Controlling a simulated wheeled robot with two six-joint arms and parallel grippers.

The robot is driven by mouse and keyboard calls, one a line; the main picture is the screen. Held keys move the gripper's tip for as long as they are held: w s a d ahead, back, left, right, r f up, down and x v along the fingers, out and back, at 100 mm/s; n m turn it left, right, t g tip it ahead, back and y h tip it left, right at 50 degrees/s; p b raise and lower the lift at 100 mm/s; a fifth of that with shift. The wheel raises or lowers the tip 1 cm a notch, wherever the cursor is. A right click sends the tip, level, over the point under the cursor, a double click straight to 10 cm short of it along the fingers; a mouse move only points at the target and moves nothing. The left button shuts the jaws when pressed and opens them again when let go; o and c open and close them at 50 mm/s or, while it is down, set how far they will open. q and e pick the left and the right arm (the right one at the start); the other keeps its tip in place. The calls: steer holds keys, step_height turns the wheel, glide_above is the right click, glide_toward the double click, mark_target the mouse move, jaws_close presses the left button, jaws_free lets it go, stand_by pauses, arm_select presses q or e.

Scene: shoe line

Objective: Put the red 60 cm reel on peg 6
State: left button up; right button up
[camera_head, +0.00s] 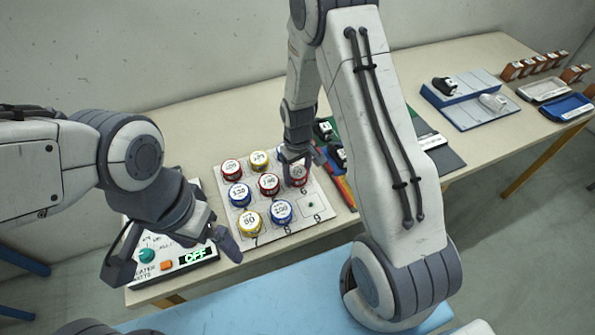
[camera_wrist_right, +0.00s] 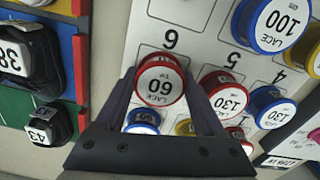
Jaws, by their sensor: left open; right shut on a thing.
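The red reel labelled 60 (camera_wrist_right: 160,88) is between the fingers of my right gripper (camera_head: 296,160), which is shut on it. The reel also shows in the head view (camera_head: 299,176). It is upright at the peg 6 cell of the white peg board (camera_head: 322,222), just beside the printed 6. Whether it is fully seated on the peg cannot be told, as its underside and the peg are hidden. My left gripper (camera_head: 172,262) is open and empty, in front of a control box at the left.
Several red, yellow and blue reels stand on neighbouring pegs, including a red 130 reel (camera_wrist_right: 222,92) and a blue 100 reel (camera_wrist_right: 275,22). Peg 9 (camera_head: 311,204) is bare. A control box (camera_head: 172,268) reads OFF. Coloured shoe trays (camera_wrist_right: 62,60) lie close to the board.

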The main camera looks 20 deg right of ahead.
mark_target(298, 172)
steer(key=o, duration=1.4)
steer(key=shift+c, duration=0.2)
steer(key=shift+r, duration=0.25)
step_height(298, 172, up, 13)
steer(key=shift+f+b, duration=0.2)
steer(key=shift+b, duration=0.15)
step_height(298, 172, down, 10)
steer(key=shift+f+p, duration=0.1)
steer(key=shift+p, duration=0.6)
step_height(298, 172, down, 3)
steer(key=shift+f+b, duration=0.15)
steer(key=shift+b, duration=0.3)
steer(key=shift+r+p, duration=0.4)
steer(key=shift+r, duration=0.15)
